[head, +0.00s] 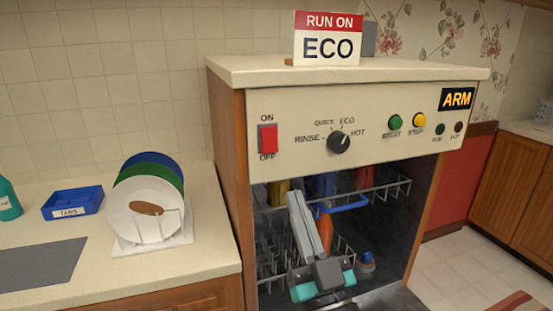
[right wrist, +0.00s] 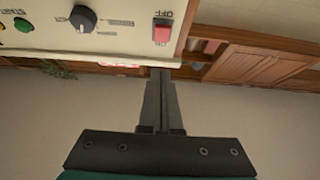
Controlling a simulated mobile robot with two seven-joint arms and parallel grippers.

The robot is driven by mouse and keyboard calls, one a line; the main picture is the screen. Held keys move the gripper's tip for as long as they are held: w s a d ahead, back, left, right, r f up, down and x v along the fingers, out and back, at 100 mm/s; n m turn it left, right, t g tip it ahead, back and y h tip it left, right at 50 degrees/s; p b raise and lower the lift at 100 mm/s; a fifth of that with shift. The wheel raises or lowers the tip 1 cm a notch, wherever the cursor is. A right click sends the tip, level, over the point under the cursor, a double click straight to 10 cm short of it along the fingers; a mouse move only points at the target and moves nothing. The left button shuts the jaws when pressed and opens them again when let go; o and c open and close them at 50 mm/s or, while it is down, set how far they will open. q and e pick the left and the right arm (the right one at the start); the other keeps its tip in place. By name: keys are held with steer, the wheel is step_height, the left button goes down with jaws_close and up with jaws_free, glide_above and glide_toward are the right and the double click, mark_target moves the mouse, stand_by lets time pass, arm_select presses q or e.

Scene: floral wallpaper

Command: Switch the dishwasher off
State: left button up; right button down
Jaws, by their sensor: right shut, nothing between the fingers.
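The dishwasher panel (head: 300,105) is cream. At its left end is a red rocker switch (head: 268,138), marked ON above and OFF below; which side is pressed in I cannot tell. The switch also shows upside down in the right wrist view (right wrist: 162,31), beyond the fingertips. My right gripper (head: 294,195) is shut and empty, its long grey fingers pointing up in front of the open dishwasher, below the panel. Its tips appear below and right of the switch, apart from it. It also shows in the right wrist view (right wrist: 160,73). My left gripper is not in view.
A dial (head: 339,143), green button (head: 396,122) and yellow button (head: 419,121) are right of the switch. An ECO sign (head: 327,45) stands on top. Racks (head: 385,190) with items sit inside. Plates (head: 143,211) and a blue tray (head: 73,207) stand on the left counter.

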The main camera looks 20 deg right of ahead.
mark_target(271, 144)
steer(key=x, duration=0.3)
steer(key=w+f+x, duration=0.1)
steer(key=x, duration=0.5)
steer(key=shift+w+a+f, duration=0.1)
steer(key=shift+w+f, duration=0.2)
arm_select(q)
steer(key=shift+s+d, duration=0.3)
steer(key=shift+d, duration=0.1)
arm_select(e)
steer(key=shift+w, duration=0.55)
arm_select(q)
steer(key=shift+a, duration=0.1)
arm_select(e)
steer(key=f+b, duration=0.1)
steer(key=b, duration=0.2)
steer(key=shift+w+t+b, duration=0.3)
steer(key=shift+t, duration=0.1)
steer(key=shift+w+r, duration=0.1)
steer(key=shift+r, duration=0.15)
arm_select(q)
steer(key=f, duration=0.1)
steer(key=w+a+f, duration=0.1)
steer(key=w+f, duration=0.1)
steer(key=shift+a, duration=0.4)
